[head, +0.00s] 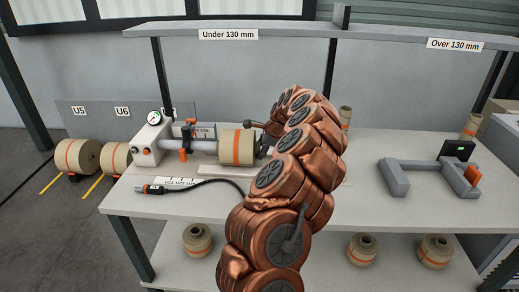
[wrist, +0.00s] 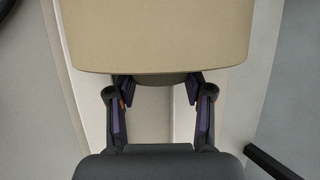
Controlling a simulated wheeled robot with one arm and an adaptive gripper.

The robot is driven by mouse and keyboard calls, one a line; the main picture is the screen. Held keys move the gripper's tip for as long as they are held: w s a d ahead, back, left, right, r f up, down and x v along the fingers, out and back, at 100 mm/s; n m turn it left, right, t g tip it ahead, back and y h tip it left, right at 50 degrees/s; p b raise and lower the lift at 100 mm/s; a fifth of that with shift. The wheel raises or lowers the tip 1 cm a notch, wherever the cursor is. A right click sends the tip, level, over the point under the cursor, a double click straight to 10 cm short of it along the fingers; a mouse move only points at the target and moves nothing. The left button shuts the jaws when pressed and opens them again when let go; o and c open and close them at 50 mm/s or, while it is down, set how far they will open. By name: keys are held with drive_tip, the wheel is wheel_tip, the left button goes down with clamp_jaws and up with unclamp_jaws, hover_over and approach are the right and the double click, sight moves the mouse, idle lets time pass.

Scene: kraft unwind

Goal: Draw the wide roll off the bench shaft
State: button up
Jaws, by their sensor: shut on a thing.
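The wide roll (head: 237,148) is tan kraft with an orange band. It sits on the bench shaft (head: 204,146), which runs level from a white housing (head: 151,142) with a gauge. My gripper (head: 264,140) is at the roll's right end, partly hidden by my arm. In the wrist view the roll (wrist: 158,35) fills the top, and my gripper (wrist: 156,86) has a finger on each side of its narrower, darker end part, shut on it. The shaft's free end is hidden.
A black hose (head: 215,182) lies on the bench (head: 330,205) in front of the roll. A grey cradle with a display (head: 432,172) stands at the right. A shelf (head: 280,33) labelled "Under 130 mm" and "Over 130 mm" spans above. Several rolls lie on the lower shelf and floor.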

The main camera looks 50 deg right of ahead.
drive_tip(key=o, duration=1.5)
drive_tip(key=v, duration=1.2)
